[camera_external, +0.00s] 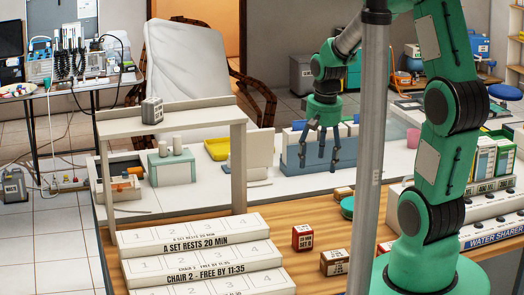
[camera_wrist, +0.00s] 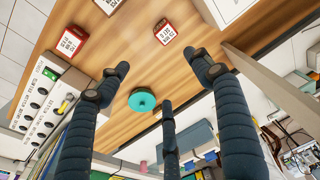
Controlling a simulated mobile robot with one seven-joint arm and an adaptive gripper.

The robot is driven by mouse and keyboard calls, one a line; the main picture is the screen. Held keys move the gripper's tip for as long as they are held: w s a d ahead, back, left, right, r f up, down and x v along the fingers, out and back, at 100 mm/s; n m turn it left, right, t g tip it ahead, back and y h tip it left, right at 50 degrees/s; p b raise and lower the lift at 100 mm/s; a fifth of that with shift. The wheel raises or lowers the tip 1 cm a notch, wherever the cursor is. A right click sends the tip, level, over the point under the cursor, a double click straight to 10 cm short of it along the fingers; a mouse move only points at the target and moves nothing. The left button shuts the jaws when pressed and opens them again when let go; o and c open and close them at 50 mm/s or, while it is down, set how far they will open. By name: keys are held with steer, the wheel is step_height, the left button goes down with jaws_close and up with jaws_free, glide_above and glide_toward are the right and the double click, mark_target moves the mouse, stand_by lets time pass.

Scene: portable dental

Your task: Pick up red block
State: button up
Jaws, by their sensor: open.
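A small red block (camera_external: 302,237) with a white label stands on the wooden counter top, right of the white stacked signs. It shows at the top middle of the wrist view (camera_wrist: 166,33). Another red block (camera_external: 385,247) is partly hidden behind the grey pole and my arm; it shows at upper left in the wrist view (camera_wrist: 70,42). My gripper (camera_external: 318,160) hangs above and behind the red block, fingers spread and pointing down. In the wrist view its fingers (camera_wrist: 160,78) are apart with nothing between them.
A brown block (camera_external: 334,262) stands right of the red block. A teal disc (camera_external: 347,207) and a small brown block (camera_external: 343,192) lie farther back. A beige shelf frame (camera_external: 238,165) stands left. A blue-grey file rack (camera_external: 310,158) is near my gripper. A grey pole (camera_external: 369,150) rises in front.

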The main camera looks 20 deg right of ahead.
steer(key=g, duration=0.1)
glide_above(303, 228)
step_height(303, 228, down, 13)
steer(key=shift+d+r, duration=0.1)
steer(key=shift+r, duration=0.1)
steer(key=shift+f, duration=0.15)
steer(key=shift+f+b, duration=0.7)
steer(key=shift+f, duration=3.45)
steer(key=shift+f, duration=0.1)
steer(key=shift+f+b, duration=0.7)
steer(key=shift+f, duration=1.8)
steer(key=c, duration=1.3)
